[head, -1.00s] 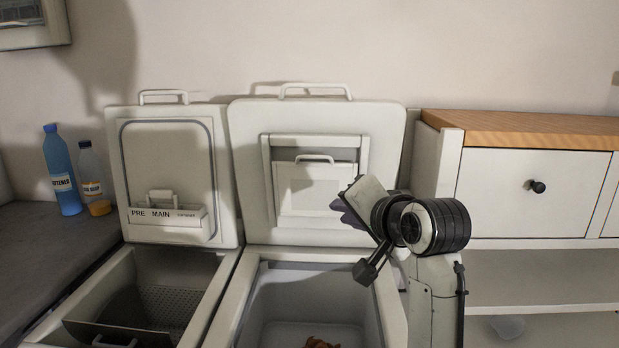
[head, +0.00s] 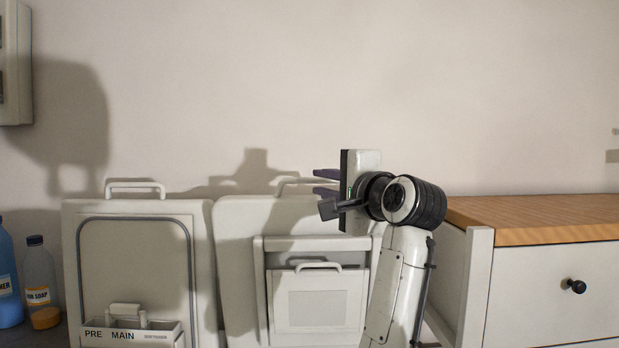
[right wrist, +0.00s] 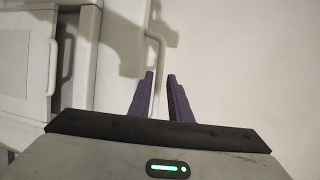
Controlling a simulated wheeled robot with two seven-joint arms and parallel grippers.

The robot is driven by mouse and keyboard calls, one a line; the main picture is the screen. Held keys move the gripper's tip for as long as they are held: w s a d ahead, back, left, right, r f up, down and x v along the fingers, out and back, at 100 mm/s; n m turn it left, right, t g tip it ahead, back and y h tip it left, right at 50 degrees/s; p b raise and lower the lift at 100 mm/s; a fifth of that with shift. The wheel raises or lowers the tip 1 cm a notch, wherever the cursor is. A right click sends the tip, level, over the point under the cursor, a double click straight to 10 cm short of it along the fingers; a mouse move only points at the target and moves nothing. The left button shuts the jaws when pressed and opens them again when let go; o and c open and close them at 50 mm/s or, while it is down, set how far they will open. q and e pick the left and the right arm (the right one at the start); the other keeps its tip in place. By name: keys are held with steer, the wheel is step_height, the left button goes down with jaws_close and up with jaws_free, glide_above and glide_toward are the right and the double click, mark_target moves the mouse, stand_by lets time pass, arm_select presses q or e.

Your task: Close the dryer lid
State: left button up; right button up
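The dryer lid (head: 235,250) is the right-hand white lid, standing upright and open, with a filter panel (head: 317,305) on its inner face. Its bar handle (head: 290,183) is on the top edge, partly hidden by my right gripper. My right gripper (head: 318,182) is at the handle's right part, fingers pointing left and parted by a narrow gap. My left gripper is out of view.
The washer lid (head: 135,255), marked PRE and MAIN, stands open at left, with blue (head: 8,280) and clear (head: 40,285) bottles beyond it. A wood-topped cabinet (head: 540,215) stands close on the right. The wall (head: 450,80) is behind the lids; the space above them is clear.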

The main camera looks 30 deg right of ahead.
mark_target(313, 181)
steer(key=w, duration=0.3)
steer(key=w+p, duration=0.1)
steer(key=shift+w+d, duration=0.2)
steer(key=shift+d, duration=0.1)
steer(key=shift+w, duration=0.35)
steer(key=shift+w+d+f, duration=0.1)
steer(key=shift+w, duration=0.2)
jaws_close()
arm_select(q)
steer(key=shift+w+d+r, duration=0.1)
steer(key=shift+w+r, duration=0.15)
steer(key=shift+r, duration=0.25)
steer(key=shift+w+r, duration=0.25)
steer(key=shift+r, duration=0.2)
